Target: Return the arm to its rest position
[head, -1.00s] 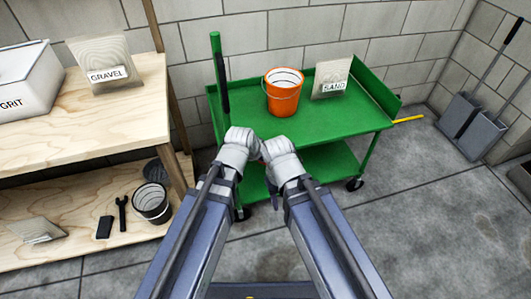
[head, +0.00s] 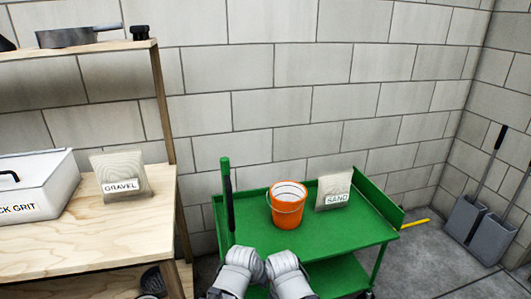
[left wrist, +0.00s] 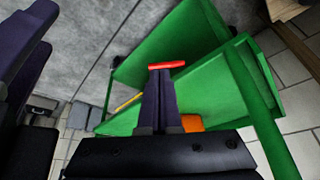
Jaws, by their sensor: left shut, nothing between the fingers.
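In the head view, the grey joints of my two arms (head: 240,265) (head: 285,268) are side by side at the bottom centre, in front of the green cart (head: 250,228). Neither gripper's fingers show there.
An orange bucket (head: 287,208) and a sand bag (head: 333,187) stand on the cart. A wooden shelf (head: 90,240) at left bears a gravel bag (head: 118,176) and a white grit box (head: 35,188). Shovels (head: 490,235) lean at right. Floor shows at right.

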